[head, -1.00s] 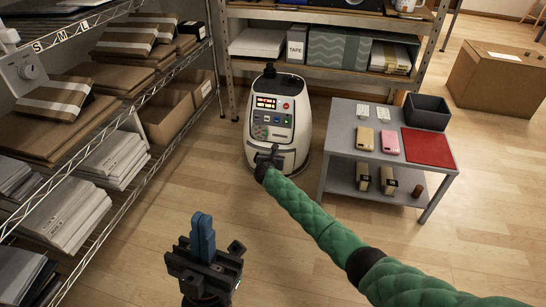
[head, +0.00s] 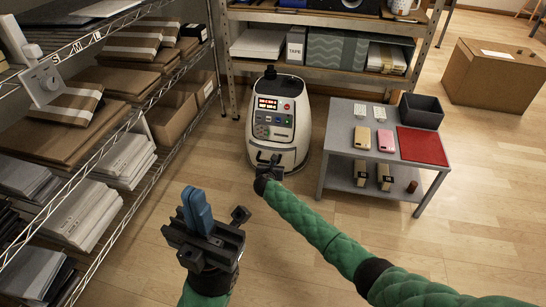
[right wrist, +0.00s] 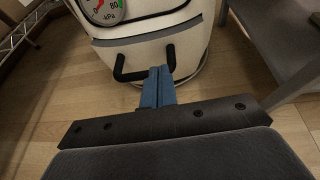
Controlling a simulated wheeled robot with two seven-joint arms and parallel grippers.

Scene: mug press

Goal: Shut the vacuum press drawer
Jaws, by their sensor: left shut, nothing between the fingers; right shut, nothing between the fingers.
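The vacuum press (head: 279,118) is a white rounded machine with a control panel, standing on the floor in the head view. Its drawer front (right wrist: 156,54) fills the top of the right wrist view, with a black bar handle (right wrist: 130,77) standing out from it. I cannot tell how far out the drawer is. My right gripper (right wrist: 160,72) is shut and empty, its blue fingertips in front of the handle's right part and hiding some of it; contact is unclear. It also shows low before the press in the head view (head: 269,168). My left gripper (head: 196,205) is shut and empty, well in front.
A grey table (head: 340,147) with phone cases, a red mat (head: 422,146) and a dark bin (head: 421,110) stands close right of the press. Wire shelving (head: 125,125) runs along the left. A cardboard box (head: 497,80) sits at back right. Floor before the press is clear.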

